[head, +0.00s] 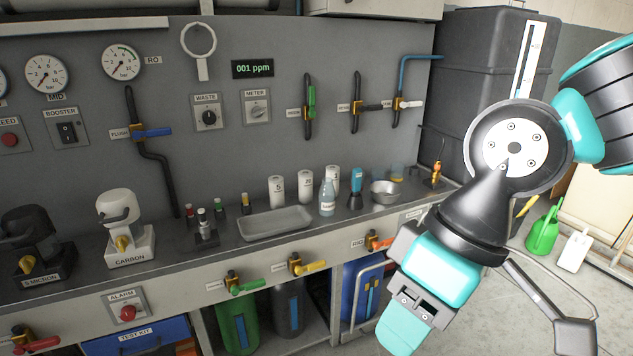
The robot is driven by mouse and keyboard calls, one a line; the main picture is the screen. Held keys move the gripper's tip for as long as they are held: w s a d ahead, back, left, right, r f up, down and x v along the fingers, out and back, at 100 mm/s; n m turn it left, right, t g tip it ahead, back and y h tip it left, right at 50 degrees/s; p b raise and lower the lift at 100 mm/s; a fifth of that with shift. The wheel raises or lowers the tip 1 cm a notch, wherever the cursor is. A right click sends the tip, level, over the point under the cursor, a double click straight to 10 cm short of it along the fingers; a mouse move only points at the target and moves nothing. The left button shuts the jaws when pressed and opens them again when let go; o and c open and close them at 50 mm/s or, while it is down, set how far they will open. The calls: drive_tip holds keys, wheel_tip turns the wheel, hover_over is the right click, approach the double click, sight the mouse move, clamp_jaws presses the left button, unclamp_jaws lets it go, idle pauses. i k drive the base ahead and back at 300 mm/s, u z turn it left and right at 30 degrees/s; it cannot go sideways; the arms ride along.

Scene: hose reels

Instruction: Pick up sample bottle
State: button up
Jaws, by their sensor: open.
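A clear, bluish sample bottle (327,198) with a white label stands upright on the grey counter. It is behind and to the right of the shallow grey tray (275,224), close to white cylinders. My gripper (408,325) is at the lower right, in front of the counter and pointing down. It is open, apart from the bottle, with nothing seen in it. Its fingertips are partly hidden by its own body.
Small vials (203,219) stand left of the tray. Valve handles (311,267) stick out below the counter's front edge.

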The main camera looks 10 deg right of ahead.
sight(326, 191)
drive_tip(key=i, duration=1.45)
drive_tip(key=z, duration=0.75)
